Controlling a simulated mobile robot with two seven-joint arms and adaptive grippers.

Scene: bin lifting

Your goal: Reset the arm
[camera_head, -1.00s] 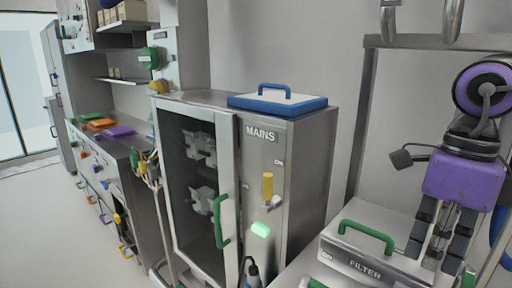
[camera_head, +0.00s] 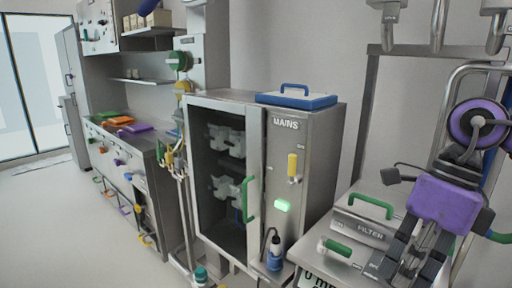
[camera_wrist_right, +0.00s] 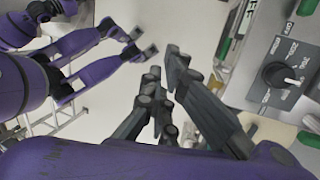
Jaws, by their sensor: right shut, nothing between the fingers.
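My right gripper (camera_head: 398,262) hangs at the lower right of the head view, below its purple wrist housing, with its dark fingers pointing down and to the left. It overlaps the right side of the steel FILTER box (camera_head: 350,228) in the picture; I cannot tell whether they touch. In the right wrist view the dark fingers of this gripper (camera_wrist_right: 162,75) point up, shut and empty. Purple links of mine lie at the upper left there.
A steel MAINS cabinet (camera_head: 320,155) with a glass door and green handle (camera_head: 248,200) stands mid-picture, a blue-rimmed lid (camera_head: 297,100) on top. A rail with hooks hangs at upper right. A black dial (camera_wrist_right: 288,76) is beside the gripper in the wrist view. Floor at left is clear.

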